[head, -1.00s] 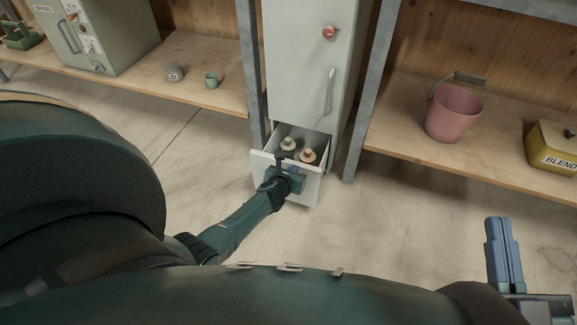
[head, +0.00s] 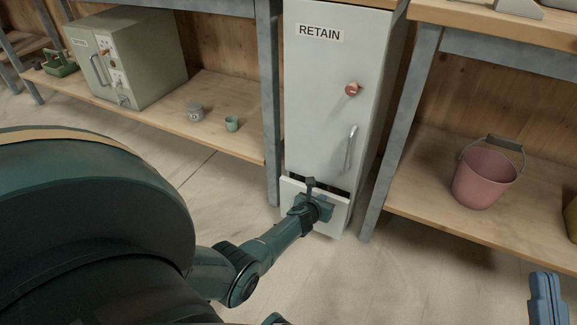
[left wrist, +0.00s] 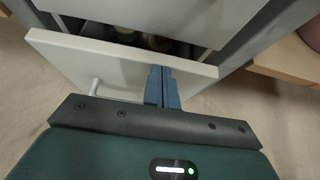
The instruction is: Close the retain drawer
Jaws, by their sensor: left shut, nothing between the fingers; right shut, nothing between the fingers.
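The retain drawer (head: 340,217) is the white-fronted drawer at the bottom of the tall grey cabinet (head: 325,90) labelled RETAIN. It stands slightly out, with a dark gap above its front. My left gripper (head: 318,207) is shut and empty at the drawer front. In the left wrist view its blue fingers (left wrist: 162,86) are together against or very near the front panel (left wrist: 110,66), right of a light bar handle (left wrist: 95,87). Contents inside are dim and mostly hidden. My right gripper (head: 547,298) is shut and empty, low at the right, away from the cabinet.
A red knob (head: 352,89) and a door handle (head: 351,147) are on the cabinet above the drawer. The floor before the drawer is clear.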

